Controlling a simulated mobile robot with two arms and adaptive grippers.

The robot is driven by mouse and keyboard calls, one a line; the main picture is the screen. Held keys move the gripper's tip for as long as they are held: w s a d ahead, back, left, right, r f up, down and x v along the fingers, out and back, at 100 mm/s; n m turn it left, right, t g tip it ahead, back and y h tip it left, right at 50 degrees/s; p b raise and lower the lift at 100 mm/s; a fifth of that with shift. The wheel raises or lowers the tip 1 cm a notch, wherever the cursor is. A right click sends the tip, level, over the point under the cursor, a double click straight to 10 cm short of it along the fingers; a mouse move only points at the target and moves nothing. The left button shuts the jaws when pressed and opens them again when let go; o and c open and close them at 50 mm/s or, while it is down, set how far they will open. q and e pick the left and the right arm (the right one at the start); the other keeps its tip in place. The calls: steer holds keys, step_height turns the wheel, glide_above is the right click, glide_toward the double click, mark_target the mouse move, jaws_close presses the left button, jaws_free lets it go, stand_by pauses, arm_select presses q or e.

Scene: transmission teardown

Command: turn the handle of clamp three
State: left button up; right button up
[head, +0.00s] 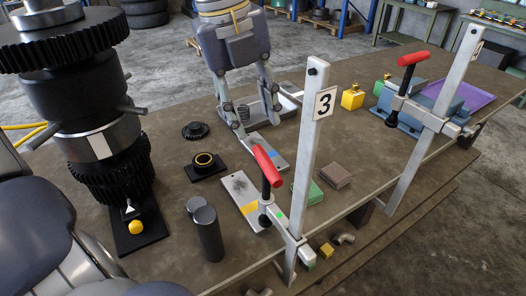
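Clamp three is an upright steel bar clamp (303,165) at the table's front edge, with a white "3" plate (325,103) near its top. Its red handle (266,164) tilts up and to the left on a dark spindle over the lower sliding arm. My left gripper (259,126) points down above and behind the handle. Its two fingers are spread, with nothing visible between them. The left finger's tip appears close to the handle's upper end; I cannot tell whether they touch. My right gripper is not in view.
A second clamp (435,115) with a red handle stands at the right. A tall dark gear stack (95,120) stands at the left. Dark cylinders (208,230), flat plates (240,192) and a ringed part (204,162) lie near clamp three.

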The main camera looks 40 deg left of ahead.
mark_target(265, 159)
arm_select(q)
steer(key=f, duration=0.3)
steer(key=w+f+p, duration=0.1)
steer(key=f, duration=0.2)
steer(key=d+f, duration=0.1)
steer(key=f, duration=0.3)
steer(key=shift+w+p, duration=0.3)
steer(key=shift+w, duration=0.05)
jaws_close()
